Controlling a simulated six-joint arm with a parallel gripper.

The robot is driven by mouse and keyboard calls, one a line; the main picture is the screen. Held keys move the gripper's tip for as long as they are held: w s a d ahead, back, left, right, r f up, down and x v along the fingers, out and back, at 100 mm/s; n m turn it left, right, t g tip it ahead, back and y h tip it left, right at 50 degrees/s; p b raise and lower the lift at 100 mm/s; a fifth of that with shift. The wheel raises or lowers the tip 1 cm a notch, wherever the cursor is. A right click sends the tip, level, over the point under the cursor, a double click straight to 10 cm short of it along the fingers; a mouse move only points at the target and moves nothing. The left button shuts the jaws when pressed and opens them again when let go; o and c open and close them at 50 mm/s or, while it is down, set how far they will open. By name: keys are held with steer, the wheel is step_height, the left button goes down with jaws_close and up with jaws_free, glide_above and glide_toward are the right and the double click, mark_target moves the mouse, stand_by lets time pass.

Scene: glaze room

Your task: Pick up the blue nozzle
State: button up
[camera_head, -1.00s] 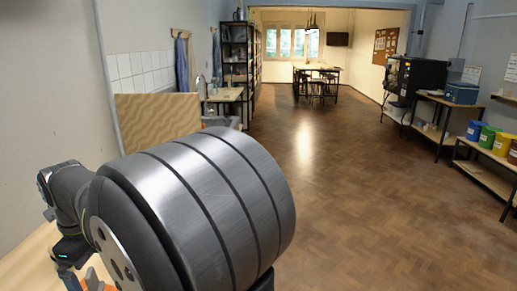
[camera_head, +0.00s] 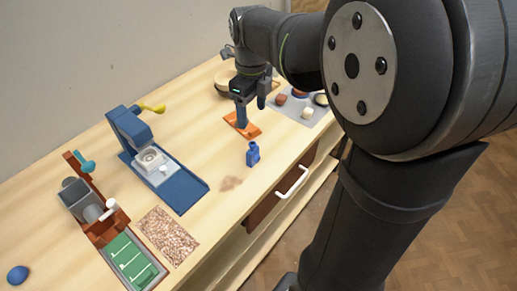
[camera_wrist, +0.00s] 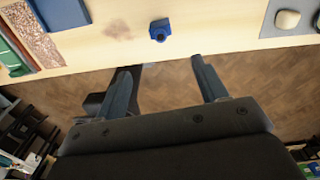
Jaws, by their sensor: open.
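The blue nozzle (camera_head: 253,154) stands on the wooden bench near its front edge, small and with a narrower top. It also shows in the wrist view (camera_wrist: 160,30), near the top middle, beyond the fingertips. My gripper (camera_head: 251,114) is open and empty, fingers pointing down, farther along the bench than the nozzle in the head view. In the wrist view my gripper (camera_wrist: 163,64) has its two fingers well apart, with floor showing between them. The nozzle is apart from both fingers.
A blue press (camera_head: 183,194) with a yellow handle stands left of the nozzle. An orange tray (camera_head: 253,130) lies behind it near my gripper. A grey mat (camera_head: 318,114) holds small pieces. A speckled mat (camera_head: 160,228) lies front left. A drawer handle (camera_head: 293,183) juts out below the bench edge.

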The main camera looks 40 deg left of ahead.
mark_target(253, 154)
step_height(253, 154, down, 17)
steer(key=shift+a+f, duration=0.1)
steer(key=shift+f, duration=0.05)
steer(key=c, duration=1.1)
steer(key=shift+o, duration=0.2)
